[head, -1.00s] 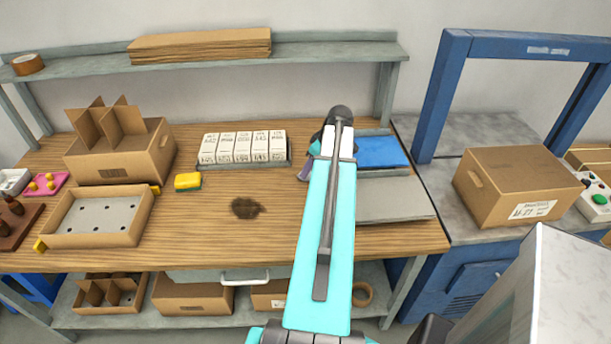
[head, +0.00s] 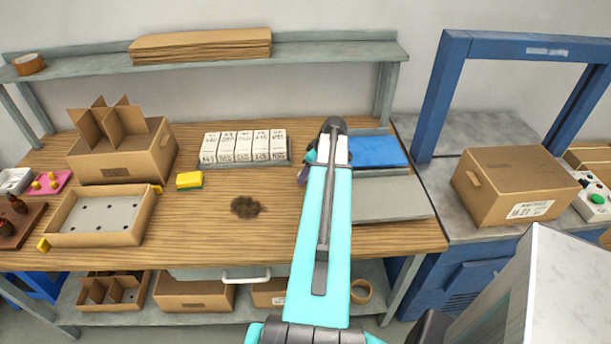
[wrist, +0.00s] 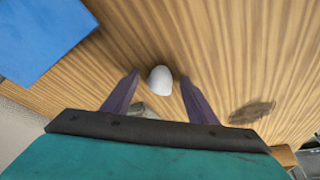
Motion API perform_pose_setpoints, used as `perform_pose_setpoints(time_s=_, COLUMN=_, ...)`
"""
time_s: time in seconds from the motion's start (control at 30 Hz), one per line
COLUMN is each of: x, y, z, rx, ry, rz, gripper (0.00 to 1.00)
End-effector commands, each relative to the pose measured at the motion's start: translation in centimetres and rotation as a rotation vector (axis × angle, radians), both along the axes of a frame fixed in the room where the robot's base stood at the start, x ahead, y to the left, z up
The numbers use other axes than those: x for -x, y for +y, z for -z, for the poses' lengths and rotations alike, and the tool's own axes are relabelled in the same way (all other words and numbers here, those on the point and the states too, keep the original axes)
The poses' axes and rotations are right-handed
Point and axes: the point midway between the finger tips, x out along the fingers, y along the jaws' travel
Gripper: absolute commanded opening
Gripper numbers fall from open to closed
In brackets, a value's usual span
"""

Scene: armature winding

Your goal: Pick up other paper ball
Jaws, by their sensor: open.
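A white, rounded paper ball (wrist: 160,80) rests on the wooden bench top in the wrist view. My gripper (wrist: 160,90) is open, its two purple fingers pointing down toward the bench with the ball between and slightly beyond their tips. I cannot tell how far above the wood the tips are. A greyish lump (wrist: 141,110) lies partly hidden between the fingers, nearer the palm. In the head view my arm covers the paper ball, and only a bit of my gripper (head: 304,172) shows beside it.
A blue pad (head: 377,151) and a grey plate (head: 390,198) lie right of my gripper. A dark stain (head: 245,207) marks the wood to the left. The bench front is mostly clear.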

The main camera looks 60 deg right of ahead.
Motion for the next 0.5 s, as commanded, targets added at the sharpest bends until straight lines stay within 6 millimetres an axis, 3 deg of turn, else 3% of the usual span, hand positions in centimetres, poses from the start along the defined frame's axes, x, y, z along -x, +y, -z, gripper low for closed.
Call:
perform_pose_setpoints(time_s=0.13, x=0.02, y=-0.02, z=-0.01, rx=0.000, ry=0.000, rz=0.000, gripper=0.49)
perform_pose_setpoints(time_s=0.37, x=0.04, y=-0.03, z=-0.02, rx=0.000, ry=0.000, rz=0.001, gripper=0.11)
perform_pose_setpoints(time_s=0.5, x=0.04, y=-0.02, z=-0.01, rx=0.000, ry=0.000, rz=0.001, gripper=0.08)
